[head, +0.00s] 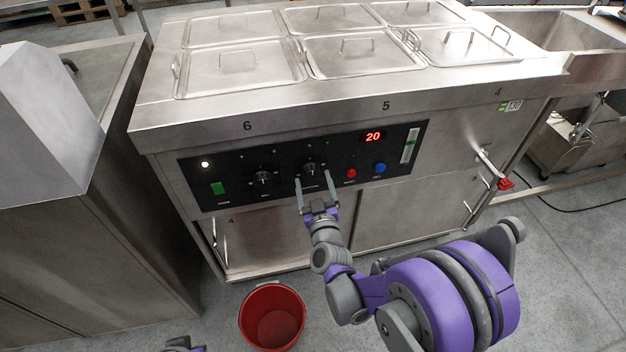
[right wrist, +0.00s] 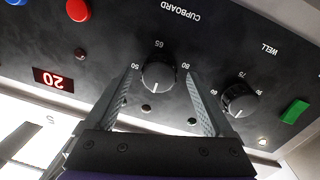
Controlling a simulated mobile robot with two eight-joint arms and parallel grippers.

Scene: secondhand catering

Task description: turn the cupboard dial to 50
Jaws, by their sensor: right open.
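The cupboard dial (head: 311,170) is a dark round knob on the black control panel, left of the red display (head: 373,137) that reads 20. In the upside-down right wrist view the dial (right wrist: 158,74) has marks 50, 65 and 80 around it and the word CUPBOARD beyond. A pale mark on the knob points away from the 65. My right gripper (head: 313,178) is open, with one finger on each side of the dial. In the wrist view gaps show between its fingers (right wrist: 162,76) and the knob. My left gripper does not show clearly.
The well dial (head: 263,178) and a green switch (head: 217,188) are left of the cupboard dial. Red (head: 351,173) and blue (head: 380,168) buttons are right of it. A red bucket (head: 272,316) stands on the floor in front. Lidded pans cover the counter top.

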